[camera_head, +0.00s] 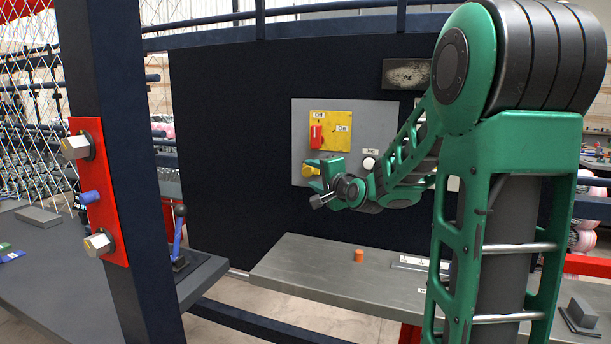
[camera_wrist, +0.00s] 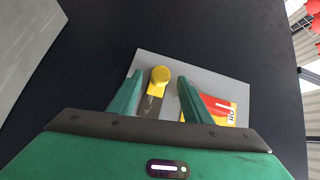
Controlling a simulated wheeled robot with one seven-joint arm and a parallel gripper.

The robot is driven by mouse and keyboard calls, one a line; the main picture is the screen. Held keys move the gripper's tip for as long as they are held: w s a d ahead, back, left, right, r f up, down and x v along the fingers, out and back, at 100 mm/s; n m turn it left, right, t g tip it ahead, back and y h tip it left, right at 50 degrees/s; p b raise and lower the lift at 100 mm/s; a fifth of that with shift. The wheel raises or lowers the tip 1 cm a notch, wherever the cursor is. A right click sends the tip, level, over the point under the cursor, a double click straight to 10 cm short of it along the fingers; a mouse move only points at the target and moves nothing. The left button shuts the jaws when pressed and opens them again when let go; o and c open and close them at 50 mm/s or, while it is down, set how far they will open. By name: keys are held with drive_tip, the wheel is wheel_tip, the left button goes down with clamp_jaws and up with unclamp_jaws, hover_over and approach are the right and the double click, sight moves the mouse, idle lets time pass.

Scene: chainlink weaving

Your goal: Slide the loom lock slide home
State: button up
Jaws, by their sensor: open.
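A grey panel (camera_head: 345,112) is fixed to the dark wall. It carries a yellow knob (camera_head: 308,170), partly hidden by my gripper (camera_head: 316,182) in the head view. I cannot tell the depth gap between fingertips and knob. No readable label marks the knob as the loom lock slide.
Beside the knob, a red handle (camera_head: 316,137) sits on a yellow plate (camera_head: 341,121) labelled Off and On; the wrist view shows this red handle (camera_wrist: 212,103) close to one finger. A white button (camera_head: 368,163) is nearby. A grey bench (camera_head: 300,275) stands below.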

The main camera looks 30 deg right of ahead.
sight(309, 173)
drive_tip(key=shift+w+d+f, duration=0.15)
drive_tip(key=shift+w, duration=1.1)
drive_tip(key=shift+w+d+f, duration=0.1)
drive_tip(key=shift+w+d, duration=0.05)
drive_tip(key=shift+w, duration=1.1)
